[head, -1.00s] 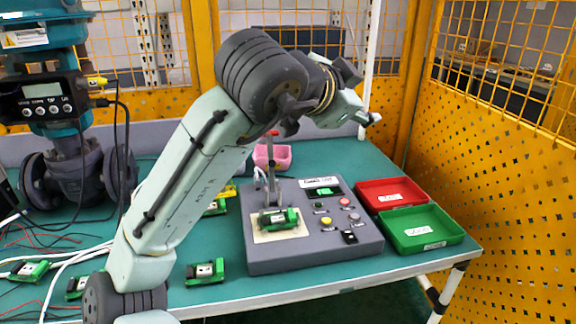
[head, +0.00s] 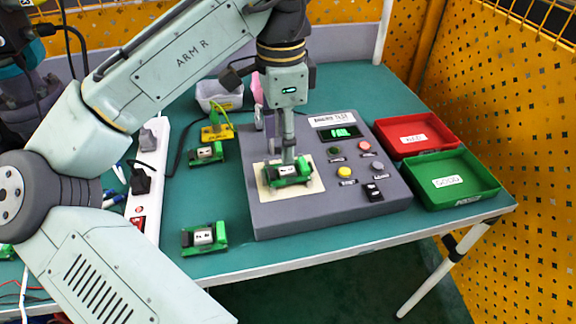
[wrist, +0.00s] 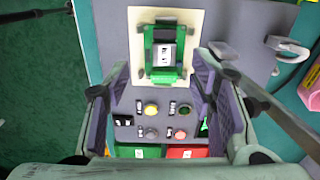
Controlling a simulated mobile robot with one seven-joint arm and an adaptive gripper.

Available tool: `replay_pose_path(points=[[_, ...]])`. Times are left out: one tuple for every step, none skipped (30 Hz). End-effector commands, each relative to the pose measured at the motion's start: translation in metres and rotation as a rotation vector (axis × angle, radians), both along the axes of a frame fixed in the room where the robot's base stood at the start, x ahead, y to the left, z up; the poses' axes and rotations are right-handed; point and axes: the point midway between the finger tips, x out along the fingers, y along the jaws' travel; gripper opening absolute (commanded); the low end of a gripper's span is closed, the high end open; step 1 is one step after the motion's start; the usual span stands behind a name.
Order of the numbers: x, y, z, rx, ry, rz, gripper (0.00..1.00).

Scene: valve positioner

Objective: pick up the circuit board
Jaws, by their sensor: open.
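A green circuit board (head: 276,180) with a white labelled part lies on the pale pad of the grey test box (head: 340,205). In the wrist view the board (wrist: 164,52) is at upper centre, straight ahead of my fingers. My gripper (head: 288,150) points down over the board in the head view. Its two fingers (wrist: 163,78) are apart in the wrist view, with nothing held between them. The board's far side is partly hidden in the head view, and I cannot tell whether the fingertips touch it.
Other green boards lie on the bench, one near the front edge (head: 204,237) and one farther back (head: 206,153). The red tray (head: 432,143) and green tray (head: 480,190) stand right of the box. A metal clamp (wrist: 288,46) is right of the board in the wrist view.

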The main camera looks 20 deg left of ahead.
Motion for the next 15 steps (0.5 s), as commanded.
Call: replay_pose_path(points=[[0.0,0.0,-0.009,-0.003,0.0,-0.001,0.5],[0.0,0.0,-0.013,-0.002,0.001,-0.001,0.5],[0.0,0.0,-0.017,-0.003,0.0,0.0,0.5],[0.001,0.0,-0.019,-0.002,0.0,0.0,0.5],[0.001,0.0,-0.021,-0.001,-0.001,0.001,0.5],[0.001,0.0,-0.023,0.0,-0.001,0.0,0.5],[0.001,-0.001,-0.025,0.0,-0.001,0.0,0.5],[0.001,-0.001,-0.027,-0.002,-0.001,-0.001,0.5],[0.002,-0.001,-0.031,-0.003,-0.001,-0.001,0.5],[0.003,-0.001,-0.035,-0.002,-0.002,-0.001,0.5],[0.004,-0.002,-0.039,-0.003,-0.001,-0.002,0.5],[0.006,-0.002,-0.046,-0.004,0.0,-0.002,0.5],[0.007,-0.002,-0.05,-0.004,0.0,-0.002,0.5],[0.008,-0.002,-0.055,-0.004,-0.001,-0.002,0.5],[0.008,-0.001,-0.06,0.0,-0.001,0.001,0.5]])
